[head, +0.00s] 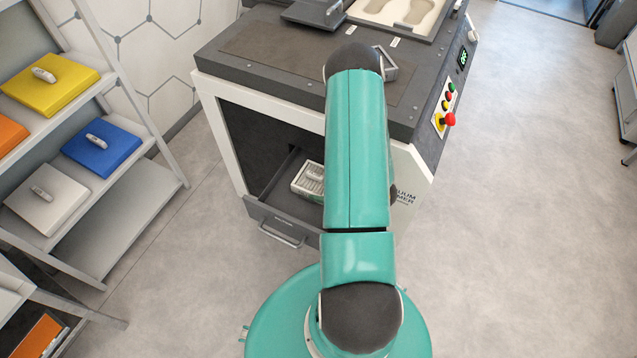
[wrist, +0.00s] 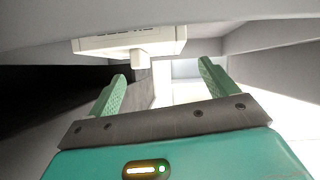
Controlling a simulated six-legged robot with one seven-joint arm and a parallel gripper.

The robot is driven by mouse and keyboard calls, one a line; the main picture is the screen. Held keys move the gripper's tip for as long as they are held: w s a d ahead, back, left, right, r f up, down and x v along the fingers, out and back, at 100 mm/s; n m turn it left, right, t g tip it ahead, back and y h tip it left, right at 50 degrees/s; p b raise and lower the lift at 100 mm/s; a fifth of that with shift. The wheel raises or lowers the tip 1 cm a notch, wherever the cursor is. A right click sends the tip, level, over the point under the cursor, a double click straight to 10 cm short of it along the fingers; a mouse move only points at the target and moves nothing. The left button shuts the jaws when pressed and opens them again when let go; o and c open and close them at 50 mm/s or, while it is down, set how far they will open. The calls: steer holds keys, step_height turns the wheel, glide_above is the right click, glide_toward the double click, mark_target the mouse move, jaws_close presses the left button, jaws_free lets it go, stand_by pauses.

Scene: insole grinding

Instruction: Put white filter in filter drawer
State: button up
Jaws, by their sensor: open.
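A white filter (head: 309,180) with a small raised handle lies inside the pulled-out filter drawer (head: 280,229), at the front of the machine. My arm hides part of the drawer's right side. In the wrist view, the white filter (wrist: 100,46) is at the top, with its handle pointing down toward the space between my fingers. My gripper (wrist: 163,72) is open, with its fingers apart and nothing held between them. The handle is beyond the fingertips and appears clear of them. In the head view, the gripper is hidden behind my arm.
The left shelf (head: 130,205) holds a yellow pad (head: 50,88), an orange pad (head: 8,134), a blue pad (head: 103,150) and a whitish pad (head: 45,205). The machine (head: 270,60) has a control panel (head: 447,105) at its right.

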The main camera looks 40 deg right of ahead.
steer(key=v, duration=0.9)
steer(key=shift+c, duration=0.3)
stand_by(0.7)
